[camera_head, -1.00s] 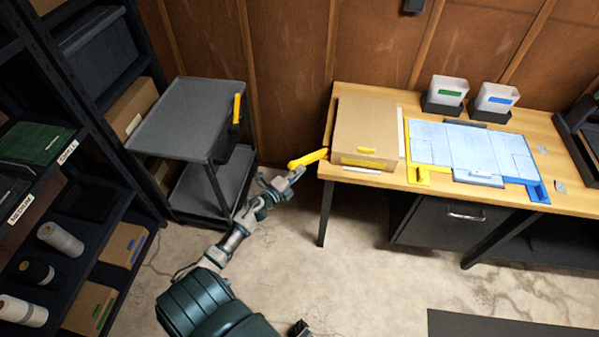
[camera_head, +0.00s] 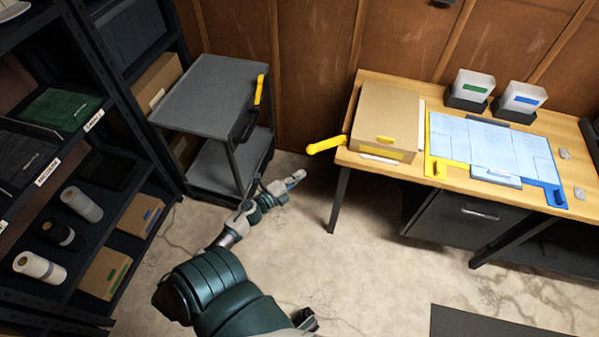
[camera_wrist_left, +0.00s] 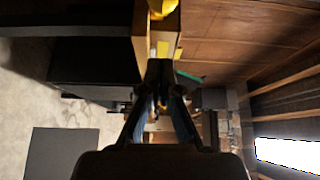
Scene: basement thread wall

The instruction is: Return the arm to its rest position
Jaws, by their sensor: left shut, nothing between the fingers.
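My left gripper (camera_head: 297,177) is shut and empty at the end of my left arm, which reaches up from the bottom of the head view. It is in the open air between the grey cart and the workbench, apart from both. In the left wrist view the fingers (camera_wrist_left: 160,108) point toward the cardboard box (camera_wrist_left: 142,40) on the bench. A yellow handle-like piece (camera_head: 327,145) sticks out from the bench's left edge, up and right of my gripper and apart from it.
The grey cart (camera_head: 210,95) stands left of my gripper, with a dark shelf rack (camera_head: 120,130) beyond it. The wooden workbench (camera_head: 345,160) is at right, bearing the cardboard box (camera_head: 385,110) and a blue sheet (camera_head: 490,145). The concrete floor (camera_head: 370,270) is clear in front.

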